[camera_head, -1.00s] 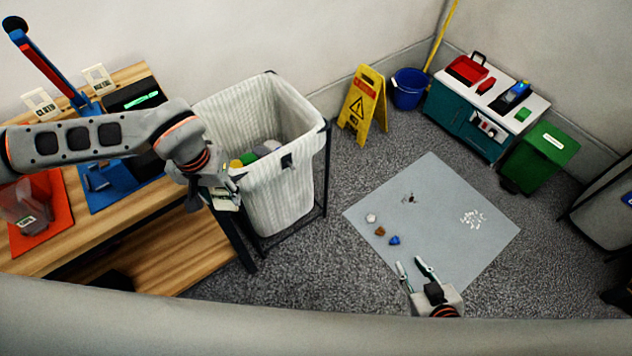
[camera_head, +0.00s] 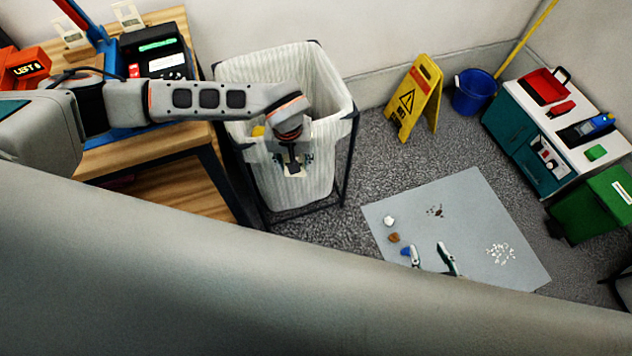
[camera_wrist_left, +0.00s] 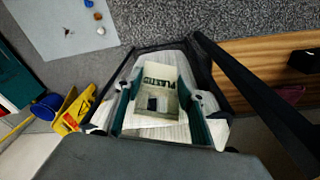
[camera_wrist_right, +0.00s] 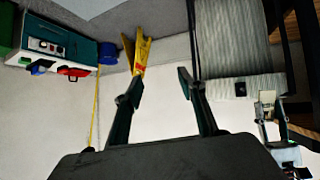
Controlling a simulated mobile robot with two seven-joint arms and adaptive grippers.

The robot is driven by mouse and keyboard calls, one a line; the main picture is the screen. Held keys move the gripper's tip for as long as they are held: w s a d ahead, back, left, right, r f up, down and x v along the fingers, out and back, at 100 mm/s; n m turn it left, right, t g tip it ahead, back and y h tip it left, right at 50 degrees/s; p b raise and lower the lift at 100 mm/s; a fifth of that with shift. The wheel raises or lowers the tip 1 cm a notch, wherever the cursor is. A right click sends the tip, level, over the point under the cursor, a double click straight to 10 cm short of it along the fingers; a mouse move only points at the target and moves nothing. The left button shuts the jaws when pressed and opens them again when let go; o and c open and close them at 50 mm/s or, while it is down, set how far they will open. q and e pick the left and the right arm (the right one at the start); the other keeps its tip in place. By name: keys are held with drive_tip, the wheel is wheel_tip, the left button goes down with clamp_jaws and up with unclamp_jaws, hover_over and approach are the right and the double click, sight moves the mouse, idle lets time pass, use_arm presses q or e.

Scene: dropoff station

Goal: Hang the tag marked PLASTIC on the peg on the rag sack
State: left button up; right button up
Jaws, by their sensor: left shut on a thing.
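The rag sack (camera_head: 325,150) is a white ribbed bag in a dark frame. My left gripper (camera_head: 291,165) is at the sack's front side, shut on the pale PLASTIC tag (camera_wrist_left: 158,74). The lettering is readable in the left wrist view. A dark square, apparently the peg (camera_wrist_left: 152,103), shows within the tag's outline; I cannot tell whether they touch. In the right wrist view the dark peg (camera_wrist_right: 241,88) stands on the sack's side, with the tag (camera_wrist_right: 267,103) apart from it. My right gripper (camera_wrist_right: 160,86) is open and empty, well away from the sack.
A wooden table (camera_head: 193,92) with two more pale tags stands at left. A yellow floor sign (camera_head: 414,98), blue bucket (camera_head: 473,93) and green bin (camera_head: 590,208) stand at right. A grey mat (camera_head: 470,205) with small pieces and scraps lies on the floor.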

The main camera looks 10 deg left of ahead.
use_arm(q)
drive_tip(key=w+d+f+n+b, duration=0.15)
drive_tip(key=d+f, duration=0.25)
drive_tip(key=f, duration=0.4)
drive_tip(key=w+a+f+b, duration=0.2)
drive_tip(key=w+a+b, duration=0.2)
drive_tip(key=w, duration=0.3)
drive_tip(key=shift+w+a+b, duration=0.15)
drive_tip(key=shift+w+b, duration=0.15)
drive_tip(key=shift+b, duration=0.55)
use_arm(e)
wheel_tip(320, 180, down, 6)
drive_tip(key=shift+w+f, duration=0.15)
use_arm(q)
drive_tip(key=shift+f, duration=0.15)
use_arm(e)
drive_tip(key=shift+s+f, duration=0.3)
drive_tip(key=shift+s, duration=0.15)
use_arm(q)
drive_tip(key=o, duration=1)
use_arm(e)
drive_tip(key=shift+w, duration=0.15)
